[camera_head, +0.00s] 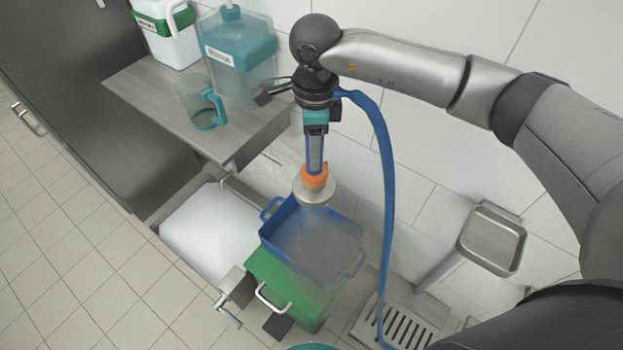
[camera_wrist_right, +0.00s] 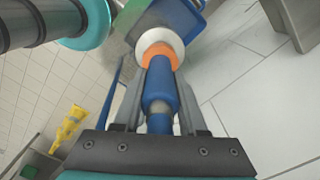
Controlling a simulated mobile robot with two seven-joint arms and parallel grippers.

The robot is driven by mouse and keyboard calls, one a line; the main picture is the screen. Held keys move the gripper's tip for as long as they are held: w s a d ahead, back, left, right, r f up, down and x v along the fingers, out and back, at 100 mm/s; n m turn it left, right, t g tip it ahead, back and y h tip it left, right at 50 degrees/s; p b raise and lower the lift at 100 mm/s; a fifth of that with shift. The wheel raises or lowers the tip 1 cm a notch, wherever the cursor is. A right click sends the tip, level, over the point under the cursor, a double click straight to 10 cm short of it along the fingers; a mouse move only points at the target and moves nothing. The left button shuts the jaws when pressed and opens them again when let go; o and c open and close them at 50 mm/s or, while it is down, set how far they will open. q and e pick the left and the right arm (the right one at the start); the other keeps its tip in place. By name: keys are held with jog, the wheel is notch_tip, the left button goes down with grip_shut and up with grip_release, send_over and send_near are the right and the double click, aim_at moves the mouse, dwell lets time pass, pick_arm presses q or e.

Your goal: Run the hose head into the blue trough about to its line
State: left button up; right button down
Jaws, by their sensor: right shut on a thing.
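My right gripper (camera_head: 317,125) is shut on the blue hose head (camera_head: 314,155), which has an orange collar (camera_head: 314,177) and a pale round nozzle. The nozzle points down over the blue trough (camera_head: 268,233), and a faint grey spray spreads below it into the trough. The trough sits on a green box (camera_head: 258,270). Its fill line and water level cannot be made out. In the right wrist view the hose head (camera_wrist_right: 160,90) lies between the fingers, with part of the blue trough (camera_wrist_right: 185,22) beyond. My left gripper is not in view.
A shelf (camera_head: 150,100) at the upper left holds a teal-handled jug (camera_head: 200,103), a teal container (camera_head: 237,55) and a white canister (camera_head: 172,40). A white basin (camera_head: 205,230) stands left of the trough. The blue hose (camera_head: 387,180) hangs to the floor drain (camera_head: 400,325). A metal tray (camera_head: 492,238) is on the right.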

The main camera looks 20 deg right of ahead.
aim_at(311, 178)
jog(key=f+m, duration=0.3)
jog(key=m, duration=0.1)
jog(key=w+f+m+b, duration=0.1)
jog(key=f+m, duration=0.2)
jog(key=m, duration=0.1)
jog(key=f+m, duration=0.3)
jog(key=m, duration=0.1)
jog(key=shift+w+a+f+b, duration=0.15)
jog(key=shift+w+f+b, duration=0.1)
jog(key=shift+w+b, duration=0.1)
jog(key=shift+f+m, duration=0.85)
jog(key=shift+m, duration=0.35)
dwell(5.2)
